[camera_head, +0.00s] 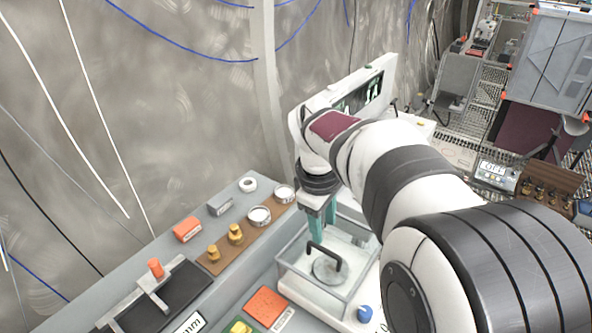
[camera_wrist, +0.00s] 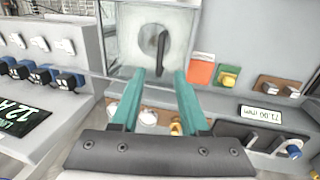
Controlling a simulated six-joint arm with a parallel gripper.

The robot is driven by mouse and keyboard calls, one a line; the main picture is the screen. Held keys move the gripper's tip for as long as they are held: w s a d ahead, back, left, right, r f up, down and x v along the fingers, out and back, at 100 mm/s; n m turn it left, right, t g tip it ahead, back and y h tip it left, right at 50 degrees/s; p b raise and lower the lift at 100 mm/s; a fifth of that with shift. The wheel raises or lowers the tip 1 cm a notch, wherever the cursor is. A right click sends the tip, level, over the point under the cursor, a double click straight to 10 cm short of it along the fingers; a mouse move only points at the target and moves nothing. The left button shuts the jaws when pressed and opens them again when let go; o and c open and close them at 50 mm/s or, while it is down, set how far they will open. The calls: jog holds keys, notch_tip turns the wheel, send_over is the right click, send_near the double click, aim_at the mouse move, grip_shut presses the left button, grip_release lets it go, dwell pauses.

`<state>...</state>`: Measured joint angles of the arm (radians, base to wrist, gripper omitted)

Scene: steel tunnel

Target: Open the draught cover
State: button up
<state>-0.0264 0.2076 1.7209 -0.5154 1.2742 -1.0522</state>
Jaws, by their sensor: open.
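The draught cover (camera_head: 290,268) is a clear, box-like cover with a black bar handle (camera_head: 325,254) on top. It looks closed, with a round metal pan (camera_head: 327,272) showing through it. In the wrist view the cover (camera_wrist: 125,40) and its upright black handle (camera_wrist: 163,48) lie just beyond my fingertips. My gripper (camera_head: 318,222) points down above the back part of the cover. In the wrist view its two teal fingers (camera_wrist: 164,76) are apart with nothing between them. The handle lines up roughly with the gap; no contact shows.
An orange pad (camera_head: 266,306) and a blue knob (camera_head: 364,313) sit in front. A display panel (camera_head: 362,93) stands behind. A steel wall bounds the left.

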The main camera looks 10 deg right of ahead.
aim_at(326, 250)
jog(key=f, duration=0.5)
jog(key=w+d+f, duration=0.1)
jog(key=f, duration=0.1)
jog(key=shift+f, duration=0.4)
grip_shut()
dwell(0.8)
